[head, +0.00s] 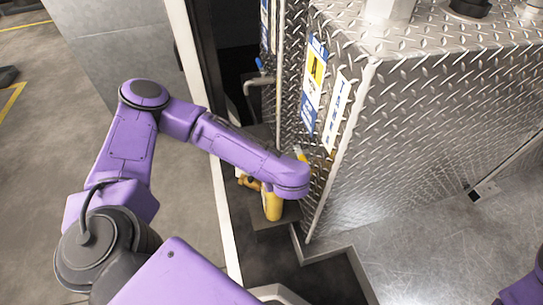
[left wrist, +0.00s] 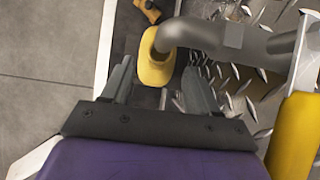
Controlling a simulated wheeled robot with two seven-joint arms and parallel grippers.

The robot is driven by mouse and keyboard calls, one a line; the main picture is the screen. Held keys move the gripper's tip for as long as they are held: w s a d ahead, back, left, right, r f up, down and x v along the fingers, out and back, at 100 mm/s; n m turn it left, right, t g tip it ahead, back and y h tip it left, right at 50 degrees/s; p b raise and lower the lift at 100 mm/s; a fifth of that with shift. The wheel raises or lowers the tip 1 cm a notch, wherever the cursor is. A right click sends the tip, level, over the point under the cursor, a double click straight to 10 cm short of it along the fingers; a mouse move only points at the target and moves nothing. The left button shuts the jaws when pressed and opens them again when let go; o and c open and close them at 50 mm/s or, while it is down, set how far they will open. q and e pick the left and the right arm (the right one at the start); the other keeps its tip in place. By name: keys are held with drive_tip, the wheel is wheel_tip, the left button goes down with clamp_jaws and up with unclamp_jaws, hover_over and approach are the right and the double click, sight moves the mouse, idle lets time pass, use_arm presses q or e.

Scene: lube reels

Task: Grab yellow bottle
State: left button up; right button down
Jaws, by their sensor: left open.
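In the head view, a yellow bottle-like cylinder (head: 272,206) stands in the dark narrow bay, just below the end of my left arm, which hides its upper part. In the left wrist view, a large yellow body (left wrist: 295,138) fills the right edge, outside the fingers. My left gripper (left wrist: 158,88) is open. A yellow rounded piece (left wrist: 154,70) joined to a grey pipe (left wrist: 230,40) shows just beyond and between its fingertips. I cannot tell which yellow part is the bottle's, or whether the fingers touch anything. My right gripper is not in view.
A diamond-plate metal cabinet (head: 430,120) stands close on the right of my left arm. A white post edge (head: 222,200) borders the bay on the left. A small orange-brown fitting (head: 249,182) lies beside the yellow cylinder.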

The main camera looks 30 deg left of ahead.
sight(273, 195)
use_arm(q)
drive_tip(key=b+x, duration=0.1)
drive_tip(key=x, duration=0.3)
drive_tip(key=shift+w+a+f, duration=0.1)
drive_tip(key=shift+a, duration=0.15)
clamp_jaws()
drive_tip(key=shift+d, duration=0.1)
idle(0.9)
